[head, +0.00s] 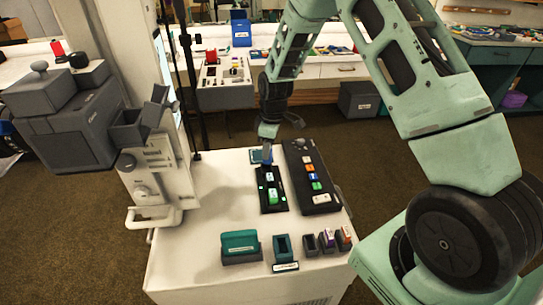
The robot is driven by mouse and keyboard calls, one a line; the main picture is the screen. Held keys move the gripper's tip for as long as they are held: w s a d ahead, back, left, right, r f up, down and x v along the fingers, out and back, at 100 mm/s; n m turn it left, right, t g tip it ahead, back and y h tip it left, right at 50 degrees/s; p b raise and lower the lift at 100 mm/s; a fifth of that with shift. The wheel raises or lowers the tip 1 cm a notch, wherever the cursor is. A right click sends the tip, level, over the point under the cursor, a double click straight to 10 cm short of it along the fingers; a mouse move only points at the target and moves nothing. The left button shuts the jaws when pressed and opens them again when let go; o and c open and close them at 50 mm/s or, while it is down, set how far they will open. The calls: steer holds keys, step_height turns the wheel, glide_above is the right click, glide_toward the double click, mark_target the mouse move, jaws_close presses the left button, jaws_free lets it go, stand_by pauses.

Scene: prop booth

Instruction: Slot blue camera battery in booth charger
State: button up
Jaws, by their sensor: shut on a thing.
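A black booth charger (273,208) lies on the white counter, with green lit marks. Green-and-white batteries (273,197) sit in its nearer and middle parts. My gripper (267,150) points down at the charger's far end. It is shut on a small blue piece, apparently the blue camera battery (266,154), of which only a little shows. The battery is over or at the far end of the charger; I cannot tell whether it is in a slot. The fingers are small and partly hidden by the wrist.
A dark panel with coloured buttons (311,178) lies just right of the charger. A teal box (240,246), a teal holder (283,248) and small grey holders (327,241) stand along the front. A grey-white machine (158,175) stands left. The counter's left middle is clear.

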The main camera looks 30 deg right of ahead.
steer(key=shift+w+d+f+n+b, duration=0.25)
steer(key=shift+w+f+n+b, duration=0.4)
steer(key=shift+f, duration=0.2)
steer(key=shift+w+d+f+n+b, duration=0.3)
steer(key=shift+w+f+n+b, duration=0.25)
steer(key=shift+f+n, duration=0.25)
steer(key=shift+w+d+f+n+b, duration=0.25)
steer(key=shift+w+f+n+b, duration=0.2)
steer(key=shift+f+n+b, duration=0.3)
steer(key=shift+f, duration=0.55)
steer(key=shift+f+b, duration=0.45)
steer(key=shift+f, duration=0.1)
steer(key=shift+f, duration=0.2)
steer(key=shift+f+b, duration=0.3)
steer(key=shift+b, duration=0.05)
stand_by(0.4)
steer(key=o, duration=1.1)
